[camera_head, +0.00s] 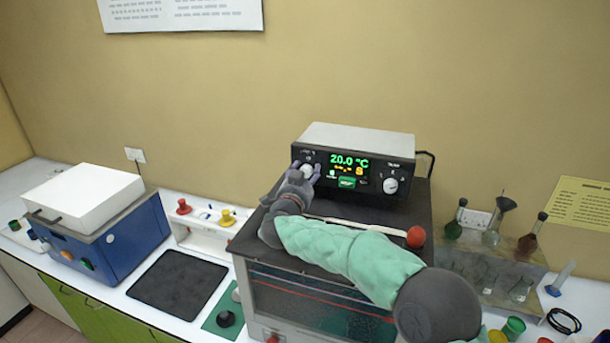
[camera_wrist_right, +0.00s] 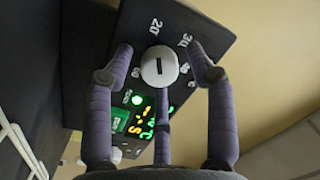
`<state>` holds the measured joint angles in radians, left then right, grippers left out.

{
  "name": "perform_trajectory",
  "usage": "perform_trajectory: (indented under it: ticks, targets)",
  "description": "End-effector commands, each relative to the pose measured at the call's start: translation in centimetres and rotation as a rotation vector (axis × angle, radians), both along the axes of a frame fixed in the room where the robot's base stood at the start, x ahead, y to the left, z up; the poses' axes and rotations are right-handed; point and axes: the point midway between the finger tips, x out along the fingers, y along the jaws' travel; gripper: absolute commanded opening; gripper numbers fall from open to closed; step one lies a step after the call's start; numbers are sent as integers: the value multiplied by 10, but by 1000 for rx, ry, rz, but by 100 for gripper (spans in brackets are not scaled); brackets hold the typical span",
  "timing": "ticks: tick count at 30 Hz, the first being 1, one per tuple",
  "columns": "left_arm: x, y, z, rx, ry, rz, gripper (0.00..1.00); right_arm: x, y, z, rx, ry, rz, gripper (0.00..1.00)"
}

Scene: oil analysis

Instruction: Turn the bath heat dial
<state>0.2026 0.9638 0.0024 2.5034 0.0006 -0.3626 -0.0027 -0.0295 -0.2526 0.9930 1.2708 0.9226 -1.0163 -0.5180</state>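The heat controller is a black-fronted box (camera_head: 350,138) with a lit display reading 20.0 °C (camera_head: 349,161). It has a white dial at its left and another white dial (camera_head: 390,185) at its right. My right gripper (camera_head: 305,171) is at the left dial and partly hides it. In the right wrist view, that white dial (camera_wrist_right: 160,66) with a dark pointer line sits between the spread fingers of my right gripper (camera_wrist_right: 161,62). Gaps show between the outer fingers and the dial; the middle finger's tip is close below it, contact unclear. My left gripper is not in view.
The controller stands on a dark bath unit (camera_head: 322,290) with a red knob (camera_head: 416,237). A blue device with a white lid (camera_head: 93,200) and a black mat (camera_head: 178,283) are at left. Glass flasks (camera_head: 492,236) stand in a rack at right. The wall is close behind.

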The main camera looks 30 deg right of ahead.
Motion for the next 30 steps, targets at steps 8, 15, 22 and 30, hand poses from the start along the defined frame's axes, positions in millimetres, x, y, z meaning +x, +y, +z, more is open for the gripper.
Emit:
perform_trajectory:
  ticks: [8,15,22,30]
  targets:
    - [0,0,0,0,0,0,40,0,0,0,0,-1,-1,2]
    - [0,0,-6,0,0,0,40,0,0,0,20,-26,0,2]
    - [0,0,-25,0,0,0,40,0,0,-2,94,-117,0,2]
    - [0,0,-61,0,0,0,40,-1,-1,-4,249,-299,-1,2]
